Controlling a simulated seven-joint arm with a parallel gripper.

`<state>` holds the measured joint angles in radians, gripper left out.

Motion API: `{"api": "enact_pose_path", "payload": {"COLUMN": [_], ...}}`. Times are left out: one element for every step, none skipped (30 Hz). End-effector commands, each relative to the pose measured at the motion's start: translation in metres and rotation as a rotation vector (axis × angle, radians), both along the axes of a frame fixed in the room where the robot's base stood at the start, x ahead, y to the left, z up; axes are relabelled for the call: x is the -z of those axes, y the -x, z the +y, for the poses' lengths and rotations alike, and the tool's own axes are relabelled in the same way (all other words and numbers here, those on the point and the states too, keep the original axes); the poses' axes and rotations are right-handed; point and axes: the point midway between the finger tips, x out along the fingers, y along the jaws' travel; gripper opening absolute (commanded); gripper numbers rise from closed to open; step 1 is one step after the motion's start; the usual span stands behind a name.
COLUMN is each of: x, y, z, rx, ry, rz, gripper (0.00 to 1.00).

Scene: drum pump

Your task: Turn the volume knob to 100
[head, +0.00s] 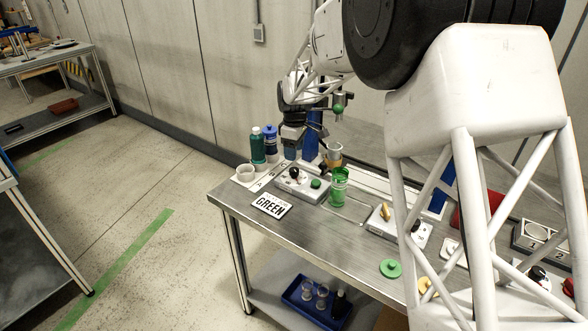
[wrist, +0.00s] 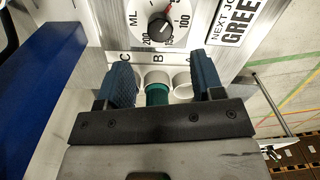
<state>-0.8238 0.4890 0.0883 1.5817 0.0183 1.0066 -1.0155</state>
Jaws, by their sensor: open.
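The volume knob (wrist: 160,27) is black with a red mark, on a white dial (wrist: 140,22) marked ML. The 100 lies to its right and the 200 at its lower left in the wrist view. The red mark points to the upper right; its exact reading is too small to tell. In the head view the knob (head: 295,173) sits on a white box (head: 312,191) beside a green button (head: 316,183). In the wrist view the fingers (wrist: 163,85) are apart and empty, below the dial.
A sign reading GREEN (head: 271,205) lies in front of the box.

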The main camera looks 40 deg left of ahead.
Motion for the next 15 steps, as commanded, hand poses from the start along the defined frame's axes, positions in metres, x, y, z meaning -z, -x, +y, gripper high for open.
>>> {"api": "enact_pose_path", "payload": {"x": [0.002,0.004,0.006,0.008,0.011,0.015,0.018,0.021,0.025,0.028,0.032,0.036,0.04,0.044,0.049], "y": [0.0,0.0,0.0,0.0,0.0,0.001,0.001,0.001,0.001,0.001,0.001,0.001,0.001,0.001,0.001], "z": [0.0,0.0,0.0,0.0,0.0,0.0,-0.001,-0.001,-0.001,-0.001,0.0,0.0,-0.001,-0.001,-0.001], "rx": [0.0,0.0,0.0,0.0,0.0,0.0,0.0,0.0,0.0,0.0,0.0,0.0,0.0,0.0,0.0], "ry": [0.0,0.001,0.001,0.001,0.001,0.001,0.003,0.003,0.002,0.001,0.001,0.001,0.001,0.001,0.001], "rz": [0.001,0.001,0.001,0.001,0.002,0.002,0.002,0.002,0.001,0.002,0.001,0.001,0.002,0.002,0.002], "gripper": [0.61,0.61,0.61,0.61,0.61,0.61,0.61,0.61,0.61,0.61,0.61,0.61,0.61,0.61,0.61]}}
